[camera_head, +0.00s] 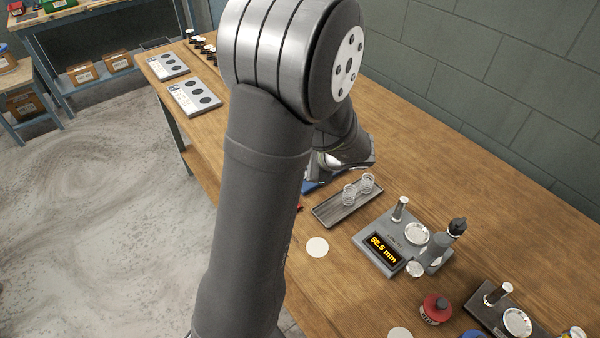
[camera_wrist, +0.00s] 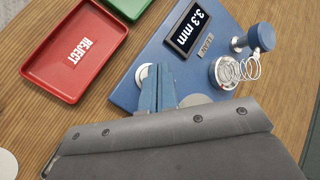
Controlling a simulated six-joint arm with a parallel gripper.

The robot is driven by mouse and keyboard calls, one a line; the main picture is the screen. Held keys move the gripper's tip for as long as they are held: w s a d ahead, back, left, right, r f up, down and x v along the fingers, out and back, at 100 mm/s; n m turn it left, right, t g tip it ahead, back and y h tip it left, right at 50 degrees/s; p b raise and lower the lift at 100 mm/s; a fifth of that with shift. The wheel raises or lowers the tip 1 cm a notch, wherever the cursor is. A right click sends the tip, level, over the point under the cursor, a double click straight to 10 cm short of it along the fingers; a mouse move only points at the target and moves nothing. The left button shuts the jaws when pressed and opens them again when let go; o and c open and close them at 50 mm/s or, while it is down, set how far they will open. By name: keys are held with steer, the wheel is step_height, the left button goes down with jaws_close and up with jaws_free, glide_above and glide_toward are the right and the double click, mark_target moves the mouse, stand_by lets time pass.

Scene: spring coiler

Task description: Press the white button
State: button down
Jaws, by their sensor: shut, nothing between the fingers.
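In the wrist view a blue device (camera_wrist: 125,93) carries a dark display (camera_wrist: 196,28) reading 3.3 mm. A round white button (camera_wrist: 142,74) sits on its face, partly hidden behind my fingertips. My gripper (camera_wrist: 157,72) is shut and empty, with its blue fingers over or against the button. I cannot tell if they touch it. A wire spring (camera_wrist: 238,69) lies at a round silver seat on the device. In the head view my arm hides the gripper and most of this device.
A red tray marked REJECT (camera_wrist: 72,45) and a green tray (camera_wrist: 128,5) lie beside the blue device.

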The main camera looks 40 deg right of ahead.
steer(key=shift+f, duration=0.1)
steer(key=shift+f, duration=0.35)
steer(key=shift+f, duration=0.35)
stand_by(0.7)
stand_by(0.3)
steer(key=shift+r, duration=0.8)
steer(key=shift+r, duration=2.5)
steer(key=shift+f, duration=0.1)
